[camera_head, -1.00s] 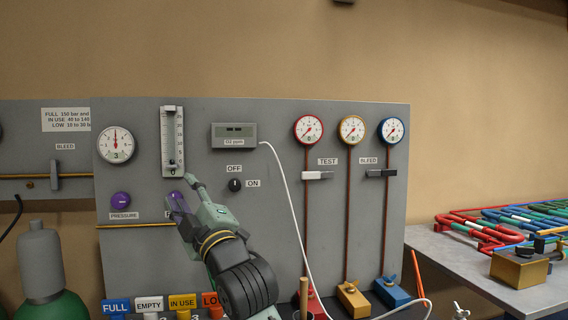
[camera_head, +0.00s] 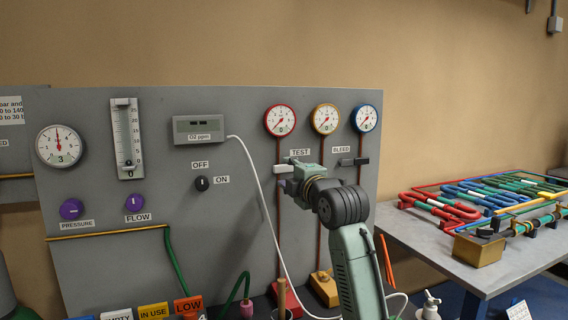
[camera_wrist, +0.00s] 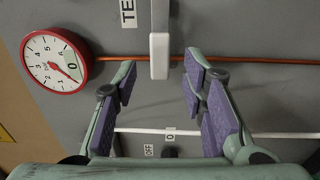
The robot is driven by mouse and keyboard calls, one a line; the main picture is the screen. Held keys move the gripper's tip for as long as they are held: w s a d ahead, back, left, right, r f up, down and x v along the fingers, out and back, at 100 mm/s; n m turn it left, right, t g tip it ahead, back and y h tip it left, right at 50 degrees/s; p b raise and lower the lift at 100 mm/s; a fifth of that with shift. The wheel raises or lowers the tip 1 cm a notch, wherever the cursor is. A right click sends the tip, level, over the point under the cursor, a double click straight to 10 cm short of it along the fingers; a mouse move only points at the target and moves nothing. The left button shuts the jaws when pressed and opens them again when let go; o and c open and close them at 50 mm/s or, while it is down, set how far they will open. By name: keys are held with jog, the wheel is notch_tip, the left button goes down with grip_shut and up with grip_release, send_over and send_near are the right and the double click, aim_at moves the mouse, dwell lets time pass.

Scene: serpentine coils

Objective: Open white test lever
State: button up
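The white test lever (camera_head: 283,168) lies horizontal on the grey panel under the TEST label, across the red gauge's pipe. Its white end shows left of my gripper (camera_head: 290,174) in the head view; my gripper hides the rest. In the wrist view the lever's white end (camera_wrist: 159,56) points down between the fingertips of my gripper (camera_wrist: 161,75), with a gap on both sides. My gripper is open, with its purple pads apart, and holds nothing. I cannot tell how far the fingertips are from the panel.
A dark BLEED lever (camera_head: 354,162) is mounted just right of my gripper. Red, yellow and blue gauges (camera_head: 326,119) sit above. A white cable (camera_head: 262,200) hangs left of my gripper. A table (camera_head: 430,248) with coloured coils stands at right.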

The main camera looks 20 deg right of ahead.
aim_at(283, 169)
jog(key=shift+w+p, duration=0.5)
jog(key=shift+w, duration=1.35)
jog(key=shift+c, duration=0.5)
grip_shut()
jog(key=shift+a, duration=0.1)
